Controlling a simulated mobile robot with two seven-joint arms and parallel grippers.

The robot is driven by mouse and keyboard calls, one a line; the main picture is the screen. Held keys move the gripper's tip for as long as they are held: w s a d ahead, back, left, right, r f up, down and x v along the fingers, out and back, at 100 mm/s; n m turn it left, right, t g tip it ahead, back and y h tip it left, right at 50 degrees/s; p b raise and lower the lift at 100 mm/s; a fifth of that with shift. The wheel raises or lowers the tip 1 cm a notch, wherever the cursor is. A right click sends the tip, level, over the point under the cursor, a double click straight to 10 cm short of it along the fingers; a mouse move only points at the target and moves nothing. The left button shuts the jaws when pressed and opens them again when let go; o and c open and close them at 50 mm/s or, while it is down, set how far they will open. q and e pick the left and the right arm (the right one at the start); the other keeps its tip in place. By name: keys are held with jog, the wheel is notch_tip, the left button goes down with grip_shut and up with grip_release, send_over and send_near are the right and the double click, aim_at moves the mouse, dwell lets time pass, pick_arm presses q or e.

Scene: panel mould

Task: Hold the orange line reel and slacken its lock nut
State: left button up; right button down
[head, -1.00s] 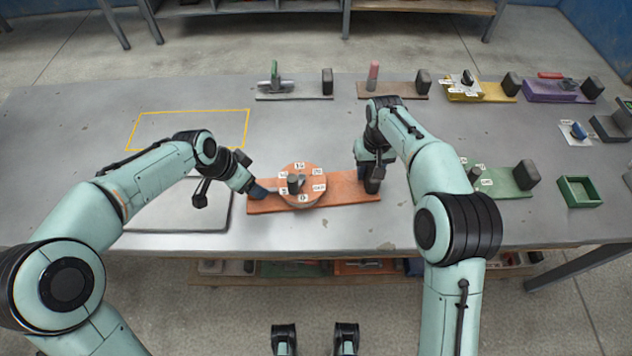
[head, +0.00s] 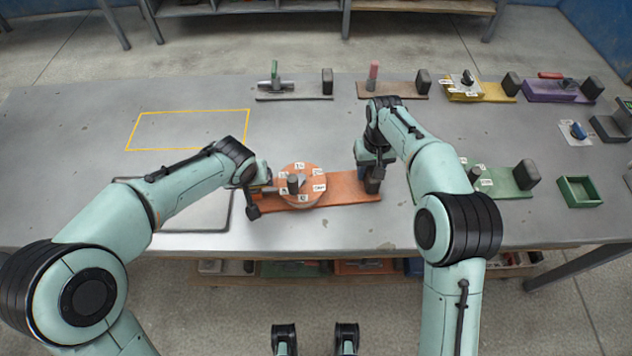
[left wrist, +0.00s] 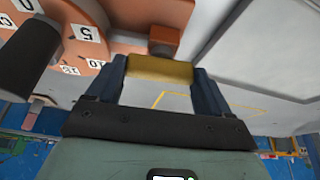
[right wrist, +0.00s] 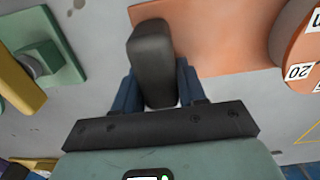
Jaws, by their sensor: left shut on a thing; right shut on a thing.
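The orange line reel (head: 318,200), a round disc with numbered white tags, sits on an orange base plate (head: 345,190). A dark upright knob (head: 293,184) stands on the disc; it also shows in the left wrist view (left wrist: 28,58). My left gripper (head: 262,188) is at the reel's left edge. It is shut on an ochre block (left wrist: 160,68) beside a small orange block (left wrist: 165,38) at the disc's edge. Whether the ochre block is the lock nut I cannot tell. My right gripper (head: 371,172) is shut on the black upright block (right wrist: 152,60) at the plate's right end.
A green fixture (head: 505,182) and a green tray (head: 580,191) stand to the right. Several other fixtures line the table's back edge. A yellow outline (head: 190,112) marks bare table at the back left. A grey panel (head: 195,215) lies left of the reel.

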pick_arm(q)
jog(key=shift+d+n+y, duration=0.1)
jog(key=shift+n+y, duration=0.5)
jog(key=shift+n, duration=1.1)
jog(key=o, duration=0.9)
jog(key=shift+o, duration=0.2)
jog(key=v, duration=1.2)
jog(key=shift+w, duration=0.2)
jog(key=shift+d, duration=0.1)
